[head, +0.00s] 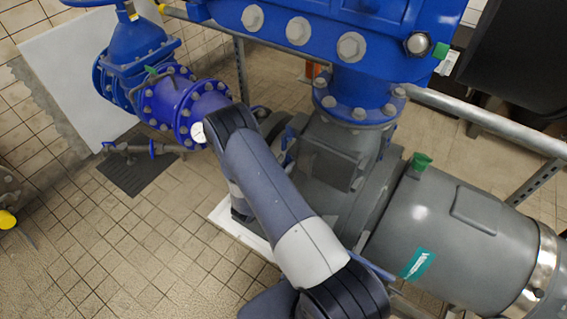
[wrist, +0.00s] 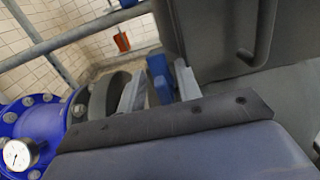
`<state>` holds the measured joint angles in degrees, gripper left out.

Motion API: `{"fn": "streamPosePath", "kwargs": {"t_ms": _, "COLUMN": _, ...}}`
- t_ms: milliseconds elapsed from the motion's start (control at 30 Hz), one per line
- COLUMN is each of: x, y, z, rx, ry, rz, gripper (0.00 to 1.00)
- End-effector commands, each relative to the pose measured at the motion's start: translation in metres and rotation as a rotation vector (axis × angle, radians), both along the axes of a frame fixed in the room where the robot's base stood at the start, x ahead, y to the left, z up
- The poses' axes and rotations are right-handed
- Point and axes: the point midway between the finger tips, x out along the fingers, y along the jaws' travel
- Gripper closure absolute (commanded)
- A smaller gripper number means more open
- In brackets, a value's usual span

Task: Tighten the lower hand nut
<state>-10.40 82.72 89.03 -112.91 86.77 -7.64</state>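In the wrist view, my gripper (wrist: 160,88) shows two pale grey fingers standing apart. A small blue piece (wrist: 160,77), which looks like a hand nut, sits between them. It is very close to both fingers, and I cannot tell whether they press on it. Its lower end is hidden behind the dark front edge of my gripper. In the head view my own arm hides the fingers. Small blue parts show on the grey pump body (head: 332,165) just right of my arm; I cannot tell which one is the lower hand nut.
A blue flanged pipe (head: 165,98) runs at left, with a white-faced gauge (wrist: 17,155) near my gripper. A large blue housing (head: 320,30) hangs above. A grey motor (head: 440,235) lies at right. A metal rail (head: 485,120) crosses behind.

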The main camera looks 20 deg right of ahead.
Motion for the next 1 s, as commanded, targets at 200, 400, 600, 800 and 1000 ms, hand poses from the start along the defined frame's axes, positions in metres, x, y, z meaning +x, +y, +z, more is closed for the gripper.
{"fn": "streamPosePath", "kwargs": {"t_ms": 200, "x": 0.0002, "y": 0.0000, "z": -0.0001, "rx": 0.000, "ry": 0.000, "rz": 0.000, "gripper": 0.67}}
{"fn": "streamPosePath", "kwargs": {"t_ms": 400, "x": 0.0001, "y": 0.0002, "z": 0.0000, "rx": 0.000, "ry": 0.000, "rz": 0.000, "gripper": 0.84}}
{"fn": "streamPosePath", "kwargs": {"t_ms": 600, "x": 0.0000, "y": 0.0001, "z": 0.0000, "rx": 0.000, "ry": 0.000, "rz": 0.000, "gripper": 1.00}}
{"fn": "streamPosePath", "kwargs": {"t_ms": 800, "x": -0.0003, "y": 0.0001, "z": -0.0006, "rx": 0.004, "ry": -0.007, "rz": 0.000, "gripper": 1.00}}
{"fn": "streamPosePath", "kwargs": {"t_ms": 1000, "x": -0.0013, "y": -0.0008, "z": -0.0030, "rx": 0.036, "ry": -0.054, "rz": 0.000, "gripper": 1.00}}
